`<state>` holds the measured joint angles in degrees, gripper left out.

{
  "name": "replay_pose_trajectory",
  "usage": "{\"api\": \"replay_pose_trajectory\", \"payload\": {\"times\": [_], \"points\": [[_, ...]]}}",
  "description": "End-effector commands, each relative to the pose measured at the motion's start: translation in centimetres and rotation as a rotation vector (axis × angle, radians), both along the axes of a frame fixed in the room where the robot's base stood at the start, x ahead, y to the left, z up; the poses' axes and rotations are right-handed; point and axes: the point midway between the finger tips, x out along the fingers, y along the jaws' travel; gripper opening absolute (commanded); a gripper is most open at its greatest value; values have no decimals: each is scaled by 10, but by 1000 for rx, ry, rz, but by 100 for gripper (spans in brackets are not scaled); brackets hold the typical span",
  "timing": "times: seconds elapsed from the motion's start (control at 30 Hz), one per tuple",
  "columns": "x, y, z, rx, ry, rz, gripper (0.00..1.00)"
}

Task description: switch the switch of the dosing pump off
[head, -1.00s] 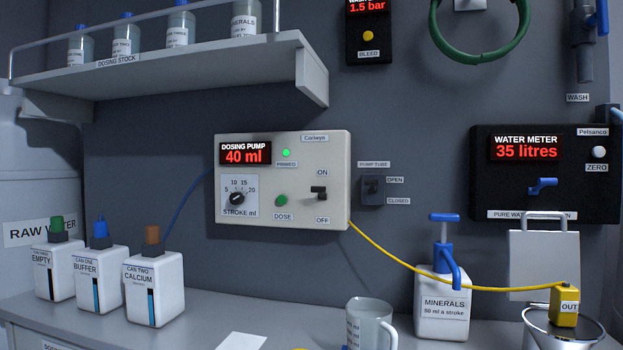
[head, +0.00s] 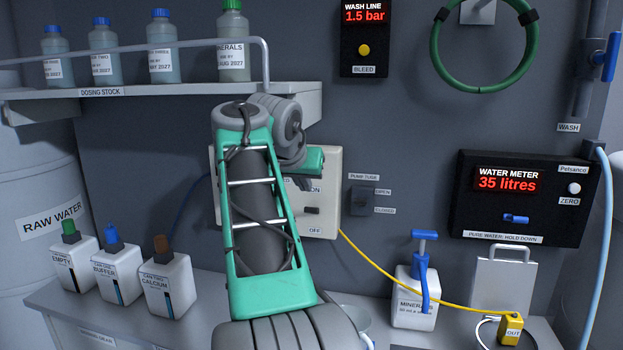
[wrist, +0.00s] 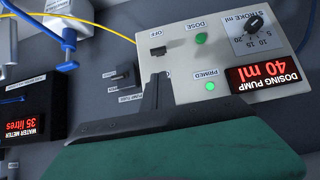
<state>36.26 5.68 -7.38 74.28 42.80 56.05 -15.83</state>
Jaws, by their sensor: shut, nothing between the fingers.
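The dosing pump (head: 330,165) is a pale wall box, largely hidden behind my arm in the head view. Its black switch (head: 311,210) sits between the ON and OFF labels. The switch (wrist: 158,51) also shows in the wrist view, where the picture is upside down. The lever's exact position is hard to tell. My gripper (head: 302,184) is shut and empty, just above the switch on the ON side. In the wrist view its dark fingers (wrist: 156,92) point at the panel and hide the ON label; a small gap to the switch seems visible.
The pump's display (wrist: 263,75) reads 40 ml, and its green PRIMED lamp (wrist: 210,86) is lit. The green DOSE button (wrist: 200,38) is beside the switch. The pump tube switch (head: 362,200) is close on the right. A shelf with bottles (head: 200,90) overhangs at upper left.

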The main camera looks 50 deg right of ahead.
Motion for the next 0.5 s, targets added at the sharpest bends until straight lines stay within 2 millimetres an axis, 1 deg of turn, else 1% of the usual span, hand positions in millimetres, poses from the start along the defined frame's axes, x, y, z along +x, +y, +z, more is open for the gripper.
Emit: {"api": "replay_pose_trajectory", "payload": {"times": [0.27, 0.37, 0.5], "points": [[1, 0, -4, 0, 1, 2, 0], [4, -6, -11, -1, 2, 3, 0], [10, -24, -29, 2, 4, 1, 0]]}}
